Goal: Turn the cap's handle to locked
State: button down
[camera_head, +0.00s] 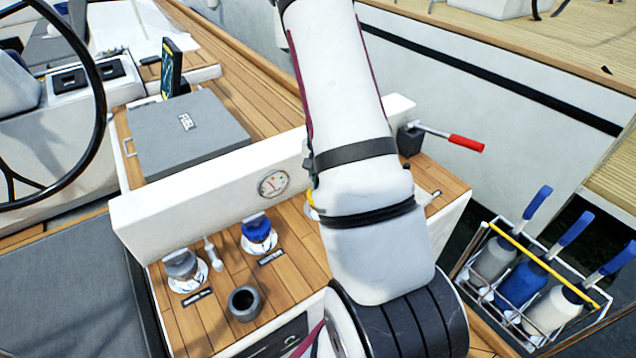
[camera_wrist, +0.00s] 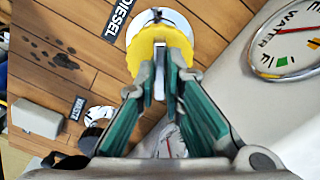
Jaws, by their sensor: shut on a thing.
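The yellow cap (camera_wrist: 180,42) sits on a round white fitting (camera_wrist: 140,27) in the wooden deck, beside a black DIESEL label (camera_wrist: 121,16). My gripper (camera_wrist: 159,82) is directly at the cap in the wrist view, its green-sided fingers closed on the cap's handle (camera_wrist: 159,62). Much of the handle is hidden between the fingers, so its exact angle to any lock mark cannot be told. In the head view only a sliver of the yellow cap (camera_head: 311,211) shows beside my arm, which hides the gripper.
A blue cap (camera_head: 257,230) and a grey cap (camera_head: 181,266) stand on the deck to the left, near a dark open cup (camera_head: 244,303). A white wall with a gauge (camera_head: 273,183) rises behind. A red-handled lever (camera_head: 466,143) and a bottle rack (camera_head: 497,302) are at right.

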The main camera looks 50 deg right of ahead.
jog(key=shift+m+b, duration=0.3)
jog(key=shift+m, duration=0.7)
jog(key=c, duration=1.7)
grip_release()
notch_tip(320, 180, up, 12)
jog(key=shift+r, duration=0.1)
jog(key=shift+s, duration=0.1)
